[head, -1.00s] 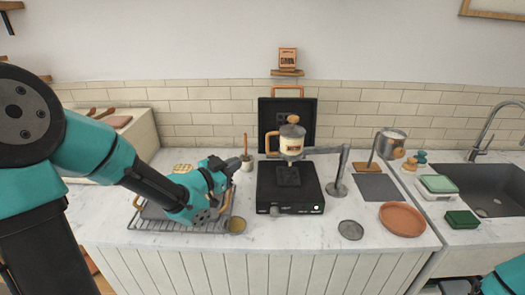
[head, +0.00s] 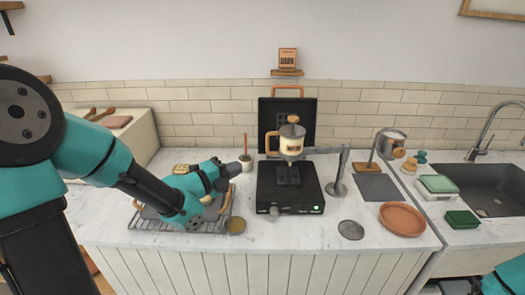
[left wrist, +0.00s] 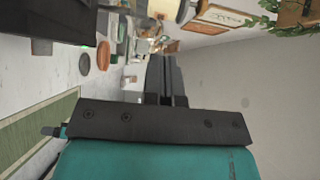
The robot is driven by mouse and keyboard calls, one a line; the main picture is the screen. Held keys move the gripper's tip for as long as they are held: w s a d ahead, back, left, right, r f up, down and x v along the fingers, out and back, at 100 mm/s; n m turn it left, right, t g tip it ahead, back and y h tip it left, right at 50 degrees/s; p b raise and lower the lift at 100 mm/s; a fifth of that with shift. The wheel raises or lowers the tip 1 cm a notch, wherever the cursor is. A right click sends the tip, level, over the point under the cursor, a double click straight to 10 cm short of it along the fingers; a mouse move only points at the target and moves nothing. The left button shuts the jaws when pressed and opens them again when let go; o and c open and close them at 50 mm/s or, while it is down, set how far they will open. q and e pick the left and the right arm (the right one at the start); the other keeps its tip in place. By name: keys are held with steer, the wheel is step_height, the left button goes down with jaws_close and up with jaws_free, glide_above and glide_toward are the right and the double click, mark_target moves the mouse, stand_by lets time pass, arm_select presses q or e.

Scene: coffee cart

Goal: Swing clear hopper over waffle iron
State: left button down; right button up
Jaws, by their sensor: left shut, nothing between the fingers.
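The hopper (head: 291,144) is a cream and clear canister with a grey lid and a wooden handle on its left side. It hangs on a grey swing arm (head: 325,151) from a post and appears above the cooking plate of the black waffle iron (head: 290,207). The iron's lid (head: 287,118) stands open behind it, and a green light glows on its front. My left gripper (head: 243,162) is shut and empty, left of the hopper and apart from it. Its closed fingers also show in the left wrist view (left wrist: 165,80).
A wire rack (head: 180,226) lies under my left arm. A small pot with a wooden-handled brush (head: 246,155) stands by the left fingertips. A grey disc (head: 350,230), a terracotta plate (head: 401,218) and a metal pitcher (head: 391,147) are to the right. The front counter centre is clear.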

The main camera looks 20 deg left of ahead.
arm_select(q)
steer(key=w+a+x, duration=0.1)
steer(key=a+x, duration=0.1)
steer(key=x, duration=1.1)
steer(key=shift+a, duration=0.25)
